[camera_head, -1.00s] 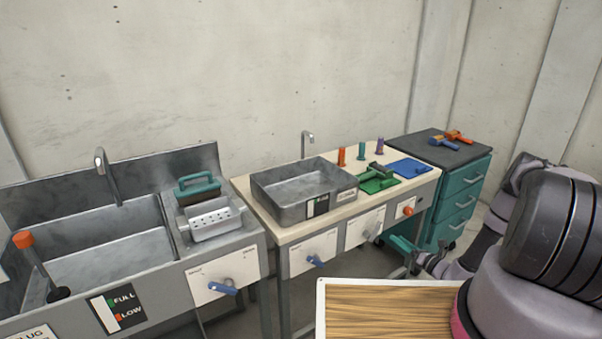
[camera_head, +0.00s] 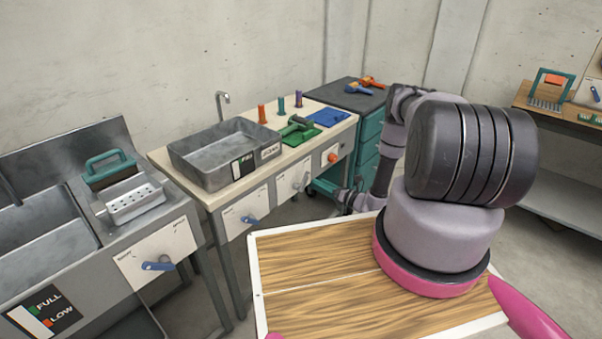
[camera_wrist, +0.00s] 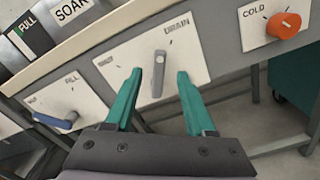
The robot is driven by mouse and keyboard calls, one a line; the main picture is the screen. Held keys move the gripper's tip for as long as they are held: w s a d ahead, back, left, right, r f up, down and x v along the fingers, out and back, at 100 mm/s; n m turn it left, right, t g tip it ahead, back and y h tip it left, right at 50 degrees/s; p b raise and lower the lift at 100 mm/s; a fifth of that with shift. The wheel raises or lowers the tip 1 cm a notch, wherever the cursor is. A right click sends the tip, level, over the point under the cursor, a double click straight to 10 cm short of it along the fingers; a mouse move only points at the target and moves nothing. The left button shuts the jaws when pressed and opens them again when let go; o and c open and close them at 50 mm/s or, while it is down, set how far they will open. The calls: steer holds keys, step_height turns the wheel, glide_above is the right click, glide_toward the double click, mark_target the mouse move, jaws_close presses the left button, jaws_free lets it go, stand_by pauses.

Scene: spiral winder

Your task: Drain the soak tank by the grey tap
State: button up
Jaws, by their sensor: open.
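The soak tank (camera_head: 190,166) is a grey metal basin on the pale-topped bench. Its label and level gauge also show in the wrist view (camera_wrist: 72,10). The grey tap (camera_wrist: 158,78) sits on a white panel (camera_wrist: 118,62) marked DRAIN at upper right, its lever hanging nearly straight down. The panel shows on the bench front in the head view (camera_head: 286,185). My gripper (camera_wrist: 161,72) is open, its teal fingers either side of the lever in the picture. I see no contact. In the head view it is small, beside the bench's right front.
A blue fill tap (camera_wrist: 58,121) is left of the grey one, and an orange COLD knob (camera_wrist: 284,25) is right. Another sink (camera_head: 40,245) with its own blue tap (camera_head: 158,266) stands at left. A teal drawer cabinet (camera_head: 369,135) is beyond the bench.

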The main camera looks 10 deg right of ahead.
mark_target(308, 176)
steer(key=x, duration=0.8)
jaws_close()
stand_by(1.3)
